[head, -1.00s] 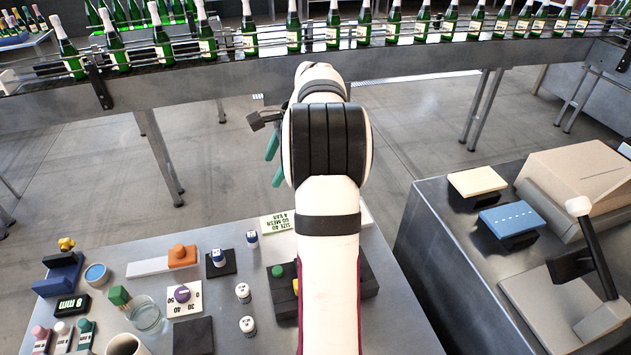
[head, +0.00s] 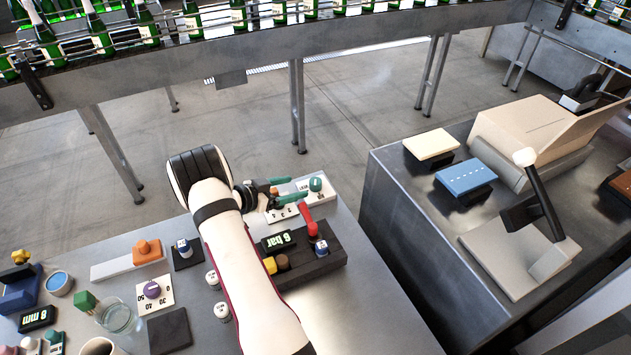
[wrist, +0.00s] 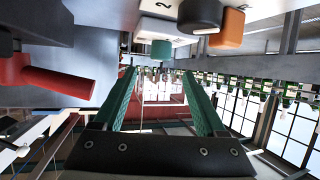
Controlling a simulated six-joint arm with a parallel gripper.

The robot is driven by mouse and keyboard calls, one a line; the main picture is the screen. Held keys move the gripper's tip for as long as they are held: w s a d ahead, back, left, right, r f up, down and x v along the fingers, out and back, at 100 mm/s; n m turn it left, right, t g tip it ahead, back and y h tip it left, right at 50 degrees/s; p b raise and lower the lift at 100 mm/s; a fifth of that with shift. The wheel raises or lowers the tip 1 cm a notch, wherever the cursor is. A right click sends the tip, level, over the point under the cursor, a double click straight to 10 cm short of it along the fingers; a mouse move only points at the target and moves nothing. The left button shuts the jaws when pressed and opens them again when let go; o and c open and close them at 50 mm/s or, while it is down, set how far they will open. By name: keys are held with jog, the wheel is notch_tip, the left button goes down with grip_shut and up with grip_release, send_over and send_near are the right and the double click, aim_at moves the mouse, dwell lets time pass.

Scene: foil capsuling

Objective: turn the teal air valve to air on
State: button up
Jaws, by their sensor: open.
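The teal air valve (head: 316,184) is a rounded knob on a white labelled plate at the back right of the near table. Its label is too small to read. My gripper (head: 298,187) is open and empty, its two teal fingers pointing right toward the valve. In the wrist view, a teal knob (wrist: 161,50) shows ahead of and slightly above the gap between the fingertips (wrist: 155,76), apart from them. I cannot tell its exact turn position.
A red lever (head: 307,220) stands close by on a dark block with an 8 bar display (head: 277,242). It looms at the left in the wrist view (wrist: 45,80). An orange knob (wrist: 228,28) shows at the wrist view's upper right. Open floor lies behind the table.

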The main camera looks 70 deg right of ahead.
aim_at(313, 182)
jog(key=x, duration=0.9)
jog(key=shift+s+d, duration=0.1)
jog(key=shift+d, duration=0.1)
